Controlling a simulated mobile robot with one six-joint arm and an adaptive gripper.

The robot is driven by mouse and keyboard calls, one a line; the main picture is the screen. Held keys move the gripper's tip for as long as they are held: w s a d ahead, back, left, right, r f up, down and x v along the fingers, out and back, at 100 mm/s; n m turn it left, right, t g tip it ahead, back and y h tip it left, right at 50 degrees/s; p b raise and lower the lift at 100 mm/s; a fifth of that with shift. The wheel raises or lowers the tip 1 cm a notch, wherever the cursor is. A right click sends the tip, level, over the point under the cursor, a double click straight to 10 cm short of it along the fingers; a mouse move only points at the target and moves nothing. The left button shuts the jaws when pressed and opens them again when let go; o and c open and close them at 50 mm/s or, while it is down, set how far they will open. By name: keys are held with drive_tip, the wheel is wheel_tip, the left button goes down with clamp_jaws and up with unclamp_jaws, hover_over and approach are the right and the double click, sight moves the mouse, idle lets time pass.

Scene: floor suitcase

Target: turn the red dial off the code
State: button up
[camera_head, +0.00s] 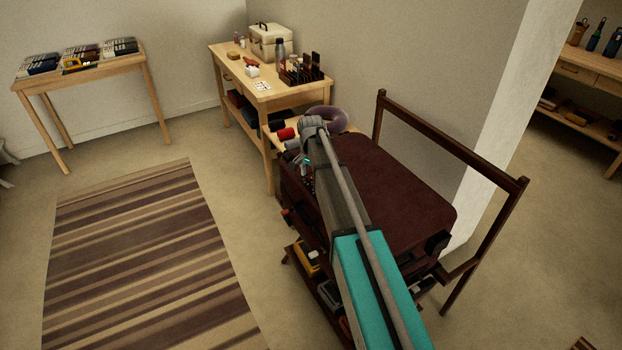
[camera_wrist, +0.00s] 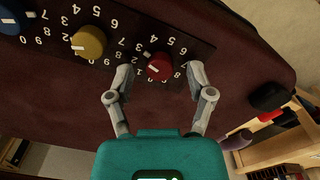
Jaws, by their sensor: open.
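The red dial (camera_wrist: 160,67) sits on a dark panel (camera_wrist: 120,35) with white digits that appear upside down. The dial has a white mark on its left side. My gripper (camera_wrist: 161,74) is open, with one finger on each side of the red dial in the wrist view; I cannot tell whether either touches it. A yellow dial (camera_wrist: 88,42) and a blue dial (camera_wrist: 12,18) are to its left. The panel is on the dark red suitcase (camera_head: 390,185). In the head view my arm hides the dials.
The suitcase rests on a dark wooden rack (camera_head: 450,150) with items below it. A wooden table (camera_head: 262,95) with a case and bottle stands behind. Another table (camera_head: 80,75) is at the far left. The striped rug (camera_head: 150,250) and the floor around it are clear.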

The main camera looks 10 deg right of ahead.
drive_tip(key=shift+f, duration=0.1)
idle(0.3)
clamp_jaws()
drive_tip(key=shift+d+n, duration=0.1)
drive_tip(key=shift+n, duration=0.4)
drive_tip(key=n, duration=0.9)
drive_tip(key=shift+n, duration=0.4)
drive_tip(key=shift+s+n, duration=0.1)
drive_tip(key=shift+n, duration=1.6)
